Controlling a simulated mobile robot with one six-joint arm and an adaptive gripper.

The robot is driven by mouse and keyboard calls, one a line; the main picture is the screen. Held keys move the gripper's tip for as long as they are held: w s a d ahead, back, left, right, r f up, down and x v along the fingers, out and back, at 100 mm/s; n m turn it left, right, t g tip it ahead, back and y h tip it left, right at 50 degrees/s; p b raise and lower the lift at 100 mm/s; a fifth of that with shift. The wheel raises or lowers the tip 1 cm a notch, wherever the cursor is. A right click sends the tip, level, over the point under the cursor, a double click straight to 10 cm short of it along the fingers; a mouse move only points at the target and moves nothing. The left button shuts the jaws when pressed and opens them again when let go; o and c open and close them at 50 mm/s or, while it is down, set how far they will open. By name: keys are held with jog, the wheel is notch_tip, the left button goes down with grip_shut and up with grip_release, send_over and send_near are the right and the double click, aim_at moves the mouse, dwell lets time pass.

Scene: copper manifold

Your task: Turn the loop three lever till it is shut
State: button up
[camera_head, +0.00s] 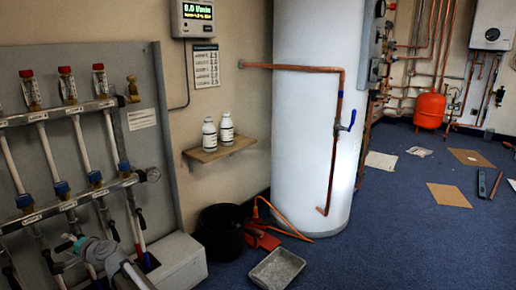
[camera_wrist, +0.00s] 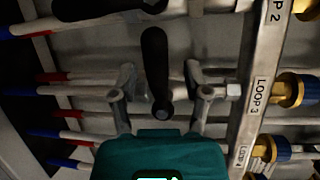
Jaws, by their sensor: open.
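The loop three lever (camera_wrist: 155,65) is a black handle in the wrist view, by the rail with the LOOP 3 label (camera_wrist: 257,92). It stands across the pipes, its round pivot end close to my gripper's teal body. My gripper (camera_wrist: 160,70) is open, with one grey finger on each side of the lever. I cannot tell whether either finger touches it. In the head view my gripper (camera_head: 66,246) is at the lower left in front of the manifold, and hides this lever there.
Neighbouring black levers (camera_wrist: 105,6) lie along their pipes. The lower manifold rail (camera_head: 85,200) and blue-capped valves (camera_head: 95,177) are close above my gripper. A flow display (camera_head: 193,18) hangs on the wall. A black bucket (camera_head: 222,232) and grey tray (camera_head: 276,270) stand on the floor.

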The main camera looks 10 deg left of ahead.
jog(key=w+d+f+n+h+p, duration=0.15)
jog(key=w+d+h+p, duration=0.35)
jog(key=d, duration=1.6)
jog(key=w+d+n+h+p, duration=0.35)
jog(key=w+d, duration=0.25)
jog(key=d, duration=1.5)
jog(key=s+d+r+m+g+h+p, duration=0.1)
jog(key=s+d+h+p, duration=0.25)
jog(key=d, duration=0.95)
jog(key=s+d+r+g+h+p, duration=0.1)
jog(key=s+d+h+p, duration=0.2)
jog(key=d, duration=1)
jog(key=s+d+r+m+g+h+p, duration=0.1)
jog(key=s+d+p, duration=0.3)
jog(key=d, duration=0.9)
notch_tip(320, 180, up, 37)
jog(key=p, duration=3.6)
jog(key=shift+s+a+r, duration=0.15)
jog(key=shift+s+a, duration=0.1)
jog(key=shift+s, duration=0.2)
